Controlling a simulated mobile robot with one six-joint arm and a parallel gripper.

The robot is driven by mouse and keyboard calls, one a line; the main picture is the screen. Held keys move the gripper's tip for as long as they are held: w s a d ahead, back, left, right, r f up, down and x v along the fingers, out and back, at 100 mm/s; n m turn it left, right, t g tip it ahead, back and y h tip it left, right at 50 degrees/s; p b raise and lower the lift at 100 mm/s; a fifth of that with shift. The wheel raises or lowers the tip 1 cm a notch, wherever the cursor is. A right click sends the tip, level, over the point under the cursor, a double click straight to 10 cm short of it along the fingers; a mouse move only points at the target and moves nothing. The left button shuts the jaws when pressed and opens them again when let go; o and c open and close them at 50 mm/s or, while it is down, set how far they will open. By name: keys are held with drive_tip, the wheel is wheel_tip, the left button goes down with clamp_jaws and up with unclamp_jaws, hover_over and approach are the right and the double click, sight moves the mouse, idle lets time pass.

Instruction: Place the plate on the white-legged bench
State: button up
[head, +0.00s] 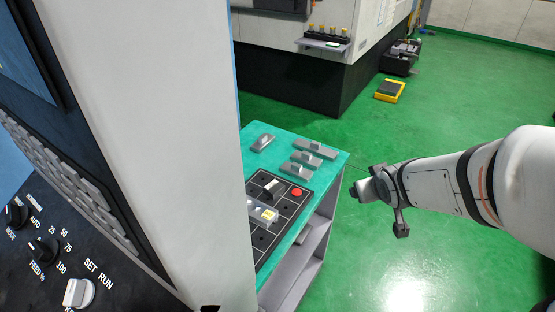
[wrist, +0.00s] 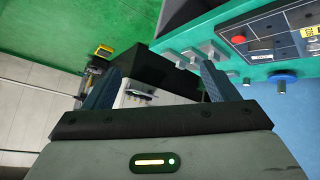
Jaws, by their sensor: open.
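My gripper (head: 382,197) is open and empty, held over the green floor to the right of a teal-topped cart (head: 284,134). Its two dark fingers stand apart in the wrist view (wrist: 157,84), with nothing between them. Several grey metal pieces with raised blocks lie on the cart's far end, one at the left (head: 263,142) and others at the right (head: 316,149). I cannot tell whether any of these is the plate. I cannot make out a bench with white legs. A large machine panel hides the cart's left side.
A black gridded tray (head: 261,242) on the cart holds a red round piece (head: 297,191) and a yellow-marked block. The machine panel (head: 150,130) stands close at left. A white machine (head: 350,40) stands behind, with a yellow-and-black item (head: 390,90) on the floor. Green floor at right is clear.

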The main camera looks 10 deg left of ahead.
sight(266, 214)
drive_tip(key=w+a+f+n+y+b, duration=0.1)
drive_tip(key=a+f+n+y, duration=0.1)
drive_tip(key=a+f+y, duration=0.1)
drive_tip(key=w+a+f+n+y+b, duration=0.1)
drive_tip(key=a+f+n+y+b, duration=0.1)
drive_tip(key=a+f, duration=0.4)
drive_tip(key=w+a+f+n+y+b, duration=0.1)
drive_tip(key=a+f+n+y+b, duration=0.1)
drive_tip(key=a+f+y, duration=0.3)
drive_tip(key=shift+w+a+f+n, duration=0.15)
drive_tip(key=shift+a+n, duration=0.45)
drive_tip(key=shift+a, duration=0.75)
drive_tip(key=s+a+y, duration=0.1)
drive_tip(key=s+a+f+n+g+y+b, duration=0.1)
drive_tip(key=s+a+f+g+y, duration=0.1)
drive_tip(key=a+y, duration=0.1)
drive_tip(key=shift+s+f, duration=0.1)
drive_tip(key=shift+s, duration=0.2)
drive_tip(key=shift+s+a+f+n+g+y, duration=0.1)
drive_tip(key=shift+s+a+n+g+y, duration=0.2)
drive_tip(key=shift+s+g, duration=0.1)
drive_tip(key=shift+r+p+x, duration=0.15)
drive_tip(key=shift+p+x, duration=0.15)
drive_tip(key=shift+x, duration=1.65)
drive_tip(key=shift+r+p+x, duration=0.2)
drive_tip(key=shift+p+x, duration=0.05)
drive_tip(key=shift+x, duration=1.7)
drive_tip(key=shift+c, duration=0.2)
